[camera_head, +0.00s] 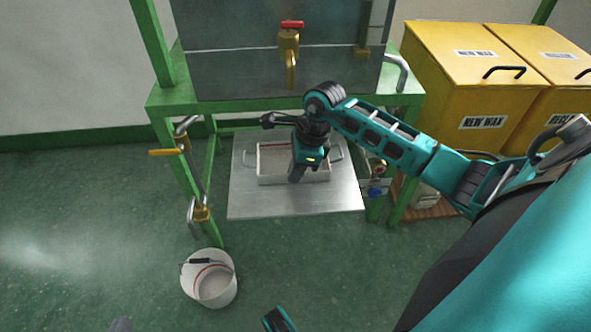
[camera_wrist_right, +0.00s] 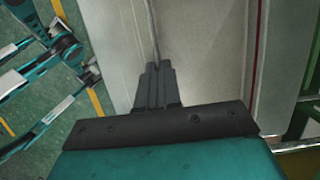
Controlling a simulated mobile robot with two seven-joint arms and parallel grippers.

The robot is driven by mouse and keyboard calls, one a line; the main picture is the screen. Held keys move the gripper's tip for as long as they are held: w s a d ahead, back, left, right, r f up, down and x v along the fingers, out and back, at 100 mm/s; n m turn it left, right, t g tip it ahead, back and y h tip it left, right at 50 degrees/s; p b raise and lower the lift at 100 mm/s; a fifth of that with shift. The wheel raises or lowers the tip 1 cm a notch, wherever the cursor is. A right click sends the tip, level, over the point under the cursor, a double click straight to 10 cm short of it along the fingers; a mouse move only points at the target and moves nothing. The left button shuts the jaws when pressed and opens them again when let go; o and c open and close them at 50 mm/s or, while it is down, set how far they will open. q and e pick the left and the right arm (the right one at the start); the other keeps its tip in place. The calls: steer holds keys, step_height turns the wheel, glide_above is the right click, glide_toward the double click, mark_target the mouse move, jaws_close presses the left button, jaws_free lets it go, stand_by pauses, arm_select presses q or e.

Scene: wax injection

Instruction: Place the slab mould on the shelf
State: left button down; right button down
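The slab mould (camera_head: 267,166) is a shallow whitish tray with side handles. In the head view it appears on or just above a flat metal shelf (camera_head: 295,204) under the tap; I cannot tell if it touches. My right gripper (camera_head: 296,176) reaches down at the mould's near wall. In the right wrist view its fingers (camera_wrist_right: 157,75) are close together around the thin wall, with the mould's pale inside (camera_wrist_right: 205,50) to the right. My left gripper is at most a small grey tip (camera_head: 121,325) at the head view's bottom edge; its fingers are not discernible.
A green frame (camera_head: 170,100) with a metal tank (camera_head: 230,70) and a brass tap (camera_head: 289,50) stands above the shelf. A white bucket (camera_head: 222,285) is on the floor at front left. Yellow wax bins (camera_head: 470,90) stand at right. The floor at left is clear.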

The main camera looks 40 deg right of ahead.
steer(key=shift+w+d, duration=0.1)
steer(key=shift+w, duration=0.05)
steer(key=c, duration=1.3)
jaws_free()
steer(key=shift+c, duration=0.2)
